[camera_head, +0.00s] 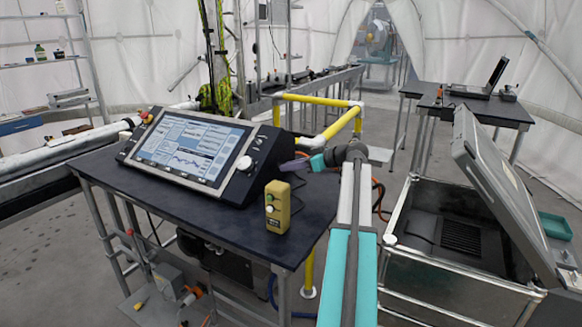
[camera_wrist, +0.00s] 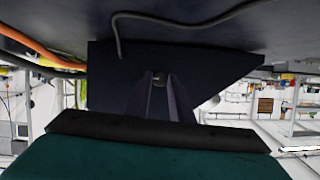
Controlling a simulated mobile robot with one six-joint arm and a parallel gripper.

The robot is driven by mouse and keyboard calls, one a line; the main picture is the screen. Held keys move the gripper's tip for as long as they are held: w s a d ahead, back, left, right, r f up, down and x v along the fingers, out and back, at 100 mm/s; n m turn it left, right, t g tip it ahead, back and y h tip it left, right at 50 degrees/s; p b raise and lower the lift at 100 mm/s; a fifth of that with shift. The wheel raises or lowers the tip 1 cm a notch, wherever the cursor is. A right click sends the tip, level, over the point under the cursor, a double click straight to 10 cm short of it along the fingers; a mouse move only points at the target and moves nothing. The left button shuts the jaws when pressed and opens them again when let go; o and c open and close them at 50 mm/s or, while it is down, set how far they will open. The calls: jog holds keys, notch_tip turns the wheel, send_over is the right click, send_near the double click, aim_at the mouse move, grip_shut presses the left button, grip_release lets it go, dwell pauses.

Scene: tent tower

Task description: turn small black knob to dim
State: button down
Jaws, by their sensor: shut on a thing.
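The console (camera_head: 190,150) with a lit screen stands tilted on a dark table. My gripper (camera_head: 286,166) reaches its right-hand end from the right. In the wrist view, the fingers of my gripper (camera_wrist: 160,82) point at a dark panel of the console (camera_wrist: 110,65). They are shut on a small knob (camera_wrist: 160,76), which shows only as a little roundish shape between the fingertips. The knob's marking and turn angle cannot be read. In the head view I cannot make this knob out at my gripper. A larger white knob (camera_head: 245,163) sits on the console's front, left of my gripper.
A yellow button box (camera_head: 277,207) stands on the dark table (camera_head: 180,205) below my gripper. A yellow railing (camera_head: 340,125) rises behind. An open grey case (camera_head: 490,180) is at right. Orange cables (camera_wrist: 40,52) show in the wrist view.

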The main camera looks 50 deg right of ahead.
jog(key=m+y, duration=0.1)
jog(key=m, duration=0.1)
jog(key=shift+d+m+y+p, duration=0.3)
jog(key=shift+m+y, duration=0.1)
jog(key=m+y+p, duration=0.1)
jog(key=m, duration=0.1)
jog(key=shift+w+d+f+m+y, duration=0.1)
jog(key=shift+m+y, duration=0.3)
jog(key=m+y+p, duration=0.1)
jog(key=m, duration=0.2)
jog(key=shift+d+f+y+p, duration=0.1)
jog(key=shift+f+y+p, duration=0.05)
jog(key=shift+y+p, duration=0.2)
jog(key=shift+f+m+t+y+p, duration=0.2)
jog(key=shift+m+t+y+p, duration=0.3)
jog(key=shift+m, duration=0.9)
jog(key=c, duration=1.6)
grip_release()
